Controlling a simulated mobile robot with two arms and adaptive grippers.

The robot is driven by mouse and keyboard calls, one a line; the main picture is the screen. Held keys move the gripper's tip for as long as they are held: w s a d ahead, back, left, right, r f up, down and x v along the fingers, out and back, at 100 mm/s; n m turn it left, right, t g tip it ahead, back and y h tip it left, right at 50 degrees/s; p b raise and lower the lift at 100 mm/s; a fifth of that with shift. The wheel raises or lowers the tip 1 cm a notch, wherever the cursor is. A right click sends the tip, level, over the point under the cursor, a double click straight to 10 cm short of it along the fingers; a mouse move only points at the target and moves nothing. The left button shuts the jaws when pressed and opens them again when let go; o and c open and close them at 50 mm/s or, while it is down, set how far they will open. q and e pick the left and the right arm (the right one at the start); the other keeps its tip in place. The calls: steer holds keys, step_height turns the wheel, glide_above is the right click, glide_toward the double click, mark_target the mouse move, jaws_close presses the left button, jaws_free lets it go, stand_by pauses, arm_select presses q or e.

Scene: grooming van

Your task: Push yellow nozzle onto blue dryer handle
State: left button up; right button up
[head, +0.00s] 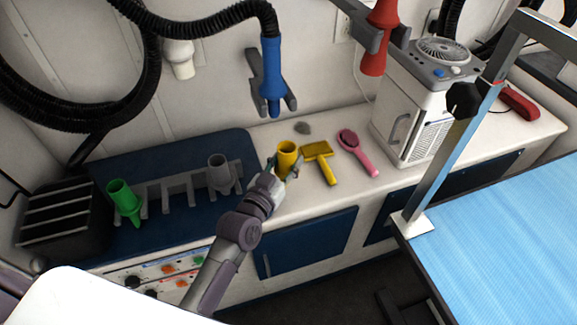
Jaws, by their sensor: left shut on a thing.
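The yellow nozzle (287,156) is upright in my left gripper (283,170), which is shut on it just above the counter, in the head view. The gripper's fingers hide part of the nozzle's lower body. The blue dryer handle (271,72) hangs at the end of a black hose, tip down, in a grey wall holder (289,95). The handle is above and slightly left of the nozzle, and the two are apart. My right gripper is not in view.
A yellow brush (319,152) lies just right of the nozzle, then a pink brush (356,145). A grey rack (180,190) with green (124,198) and grey (219,172) nozzles stands left. A white fan unit (420,95) stands right. A red handle (378,40) hangs upper right.

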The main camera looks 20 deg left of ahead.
arm_select(q)
steer(key=shift+w+a+b, duration=0.45)
steer(key=shift+w+a, duration=0.2)
steer(key=shift+w, duration=0.3)
steer(key=shift+w+a+b, duration=0.3)
steer(key=shift+w+a, duration=0.05)
steer(key=shift+w, duration=0.2)
steer(key=w+a+b, duration=0.2)
steer(key=w+a, duration=0.1)
steer(key=w, duration=0.2)
steer(key=shift+a, duration=0.25)
steer(key=shift+w+r, duration=0.1)
steer(key=shift+r+p, duration=0.15)
steer(key=shift+p, duration=0.15)
steer(key=shift+r+p, duration=0.75)
steer(key=shift+p, duration=0.05)
